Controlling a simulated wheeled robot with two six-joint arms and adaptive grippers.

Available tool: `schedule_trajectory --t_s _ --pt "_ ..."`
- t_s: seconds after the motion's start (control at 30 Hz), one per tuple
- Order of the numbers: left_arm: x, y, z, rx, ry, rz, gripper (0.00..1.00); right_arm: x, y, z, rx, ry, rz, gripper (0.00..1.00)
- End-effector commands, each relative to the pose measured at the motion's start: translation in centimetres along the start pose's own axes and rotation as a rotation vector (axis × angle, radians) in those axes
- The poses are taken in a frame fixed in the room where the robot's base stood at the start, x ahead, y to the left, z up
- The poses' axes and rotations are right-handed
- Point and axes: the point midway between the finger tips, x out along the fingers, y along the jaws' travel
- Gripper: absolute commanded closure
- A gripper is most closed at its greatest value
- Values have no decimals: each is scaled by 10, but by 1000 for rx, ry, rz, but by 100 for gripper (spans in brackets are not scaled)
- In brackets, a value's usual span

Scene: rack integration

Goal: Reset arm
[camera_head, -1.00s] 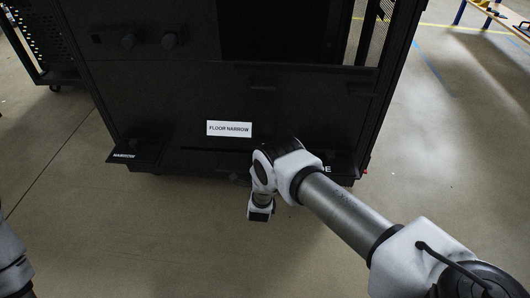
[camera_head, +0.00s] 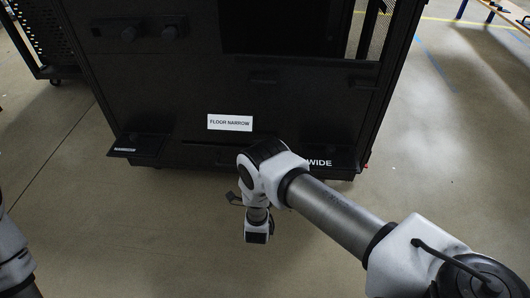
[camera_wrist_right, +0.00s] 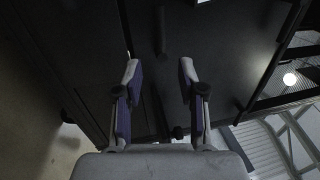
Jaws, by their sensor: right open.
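My right arm (camera_head: 340,212) reaches in from the lower right in the head view, bent at the elbow in front of a black rack. Its gripper is hidden behind the wrist links in that view. In the right wrist view my right gripper (camera_wrist_right: 158,78) is open, its two fingers apart with nothing between them, facing the dark rack panel. A part of my left arm (camera_head: 14,262) shows at the lower left edge of the head view; its gripper is out of view.
The black rack (camera_head: 190,85) carries a white label "FLOOR NARROW" (camera_head: 230,122). A "NARROW" ledge (camera_head: 137,148) and a "WIDE" ledge (camera_head: 335,162) stick out low at its front. Another dark cart (camera_head: 35,45) stands at the upper left. Bare floor (camera_head: 110,225) lies in front.

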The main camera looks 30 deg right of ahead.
Motion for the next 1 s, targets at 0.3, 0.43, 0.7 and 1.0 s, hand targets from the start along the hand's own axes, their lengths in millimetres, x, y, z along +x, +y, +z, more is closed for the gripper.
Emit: schedule_trajectory --t_s 0.3,0.43,0.7,1.0 --pt "0 0 0 0 0 0 60 -37 0 0 1 0 -1 60" --pt "0 0 0 0 0 0 60 -36 0 0 1 1 -1 60" --pt "0 0 0 0 0 0 60 -36 0 0 1 1 -1 60" --pt "-15 0 0 0 0 0 60 20 -67 -17 -1 36 -50 60"
